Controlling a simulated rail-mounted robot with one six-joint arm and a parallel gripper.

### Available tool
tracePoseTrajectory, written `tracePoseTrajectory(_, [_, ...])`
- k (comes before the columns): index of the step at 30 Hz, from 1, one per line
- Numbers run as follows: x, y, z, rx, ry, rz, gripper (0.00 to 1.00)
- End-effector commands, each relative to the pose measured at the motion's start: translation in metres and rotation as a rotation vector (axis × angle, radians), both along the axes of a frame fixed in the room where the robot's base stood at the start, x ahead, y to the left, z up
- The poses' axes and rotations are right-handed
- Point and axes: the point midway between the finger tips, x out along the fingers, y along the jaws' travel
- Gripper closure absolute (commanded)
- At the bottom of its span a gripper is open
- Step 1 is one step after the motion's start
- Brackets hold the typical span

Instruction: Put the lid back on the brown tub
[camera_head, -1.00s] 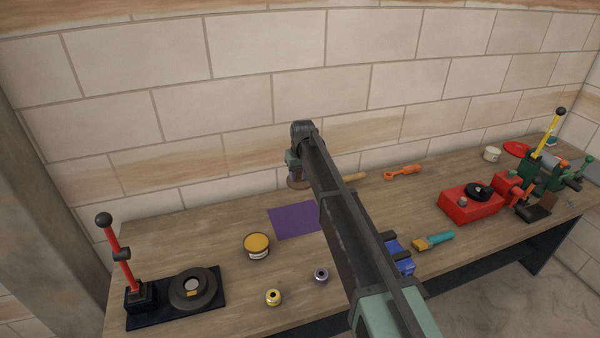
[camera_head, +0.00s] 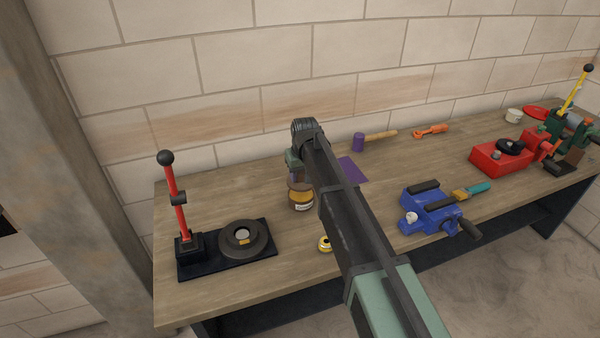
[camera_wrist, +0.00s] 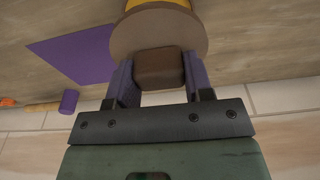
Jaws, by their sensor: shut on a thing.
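My gripper (camera_wrist: 158,88) is shut on the blocky brown knob (camera_wrist: 160,66) of a round brown lid (camera_wrist: 125,40). In the head view the lid (camera_head: 300,185) is held level over the brown tub (camera_head: 301,205), which has a pale label and stands on the bench. A yellow-orange band of the tub's top shows below the lid. In the wrist view a yellow part of the tub (camera_wrist: 158,3) shows past the lid's far edge. The lid hides most of the tub's opening; I cannot tell whether they touch.
A lever press (camera_head: 173,205) with a dark ring base stands left of the tub. A yellow ring-shaped item (camera_head: 324,244) lies in front. A purple mat (camera_head: 352,171), purple mallet (camera_head: 359,143) and blue vise (camera_head: 428,212) are to the right. Bench behind the press is bare.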

Motion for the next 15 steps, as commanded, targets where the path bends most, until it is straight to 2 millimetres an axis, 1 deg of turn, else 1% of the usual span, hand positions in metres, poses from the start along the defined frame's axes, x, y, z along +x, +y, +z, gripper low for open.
tracePoseTrajectory(1, [0.000,0.000,-0.012,0.000,0.000,0.000,0.75])
tracePoseTrajectory(7, [0.000,0.000,-0.038,0.000,0.000,0.000,0.75])
tracePoseTrajectory(11, [0.000,0.000,-0.049,0.000,0.000,0.000,0.75])
tracePoseTrajectory(15, [0.000,0.000,-0.052,0.000,0.000,0.000,0.75])
